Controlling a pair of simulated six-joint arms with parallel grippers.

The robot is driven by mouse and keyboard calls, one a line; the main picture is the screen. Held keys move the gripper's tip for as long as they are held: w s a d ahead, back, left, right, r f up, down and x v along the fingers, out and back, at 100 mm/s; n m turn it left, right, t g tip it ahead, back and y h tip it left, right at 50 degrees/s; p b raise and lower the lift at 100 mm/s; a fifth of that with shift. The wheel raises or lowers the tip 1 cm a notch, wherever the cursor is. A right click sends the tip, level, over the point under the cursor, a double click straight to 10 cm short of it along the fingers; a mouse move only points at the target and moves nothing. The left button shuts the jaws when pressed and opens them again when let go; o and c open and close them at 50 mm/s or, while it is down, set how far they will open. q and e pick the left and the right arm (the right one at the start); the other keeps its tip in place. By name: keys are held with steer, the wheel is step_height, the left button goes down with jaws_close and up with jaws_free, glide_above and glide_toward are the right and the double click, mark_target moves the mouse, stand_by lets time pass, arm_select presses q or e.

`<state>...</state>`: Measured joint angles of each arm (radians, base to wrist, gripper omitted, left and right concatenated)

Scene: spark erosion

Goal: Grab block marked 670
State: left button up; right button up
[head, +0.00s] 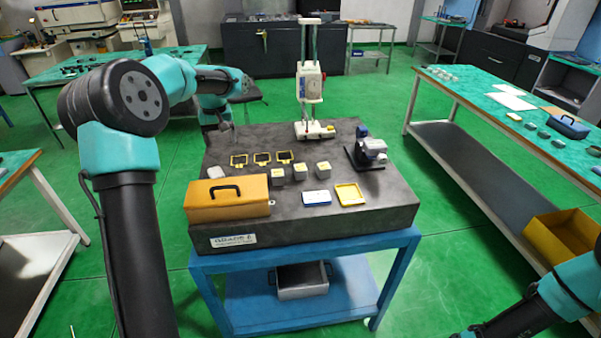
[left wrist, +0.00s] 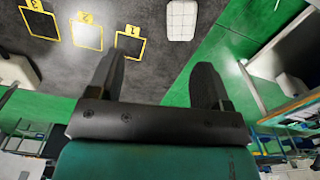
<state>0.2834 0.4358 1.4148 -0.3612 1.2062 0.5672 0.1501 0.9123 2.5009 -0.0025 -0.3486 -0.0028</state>
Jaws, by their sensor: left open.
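Three small grey blocks with yellowish tops stand in a row on the dark granite slab: a left one (head: 277,175), a middle one (head: 300,172) and a right one (head: 323,169). Their markings are too small to read, so I cannot tell which is 670. My left gripper (head: 226,127) is over the slab's far left part, beyond the yellow-framed squares and apart from the blocks. In the left wrist view its two fingers (left wrist: 160,65) are spread with nothing between them. My right arm enters at the lower right; its gripper is out of view.
Three yellow-framed squares (head: 262,158) lie behind the blocks. A yellow case (head: 228,200), a white rounded item (left wrist: 182,20), a blue-and-white box (head: 317,198) and a yellow tray (head: 350,194) are near. A tall white stand (head: 311,85) and a grey device (head: 370,149) stand farther right.

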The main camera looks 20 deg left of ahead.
arm_select(q)
steer(key=w+d+r+m, duration=0.3)
steer(key=w+d+m, duration=0.4)
steer(key=d+m, duration=0.4)
step_height(320, 180, up, 2)
steer(key=m, duration=0.8)
glide_above(301, 167)
steer(key=shift+r, duration=0.1)
step_height(301, 167, down, 12)
steer(key=shift+f, duration=0.1)
steer(key=shift+a+f, duration=0.1)
steer(key=shift+f, duration=2.55)
steer(key=shift+c, duration=0.3)
